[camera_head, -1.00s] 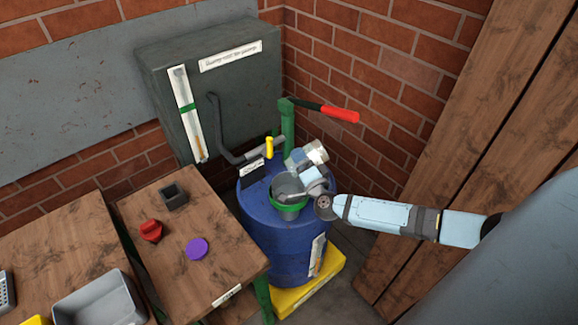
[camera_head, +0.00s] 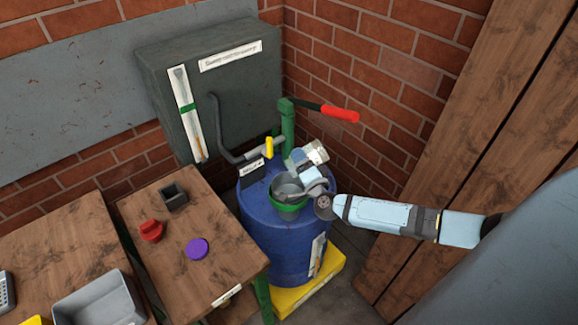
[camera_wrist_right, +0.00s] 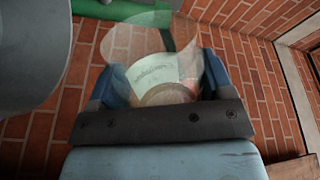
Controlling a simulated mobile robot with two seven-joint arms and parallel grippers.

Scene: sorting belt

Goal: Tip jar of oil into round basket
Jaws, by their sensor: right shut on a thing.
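My right gripper (camera_head: 303,162) is shut on the jar of oil (camera_head: 317,151), a small see-through jar with a pale label, above the blue drum. The jar (camera_wrist_right: 164,72) also shows between the fingers in the right wrist view (camera_wrist_right: 160,92). It looks tilted; I cannot tell whether oil is leaving it. A round grey vessel with a green band, which looks like the round basket (camera_head: 288,206), sits on the drum top, just below and left of the gripper. The wrist partly covers its right side. My left gripper is not in view.
The blue drum (camera_head: 285,250) stands on a yellow base (camera_head: 305,292). A green pump post with a red handle (camera_head: 341,115) rises behind. A wooden table (camera_head: 215,255) at left holds a dark square cup (camera_head: 174,198), red knob (camera_head: 151,231) and purple disc (camera_head: 197,249).

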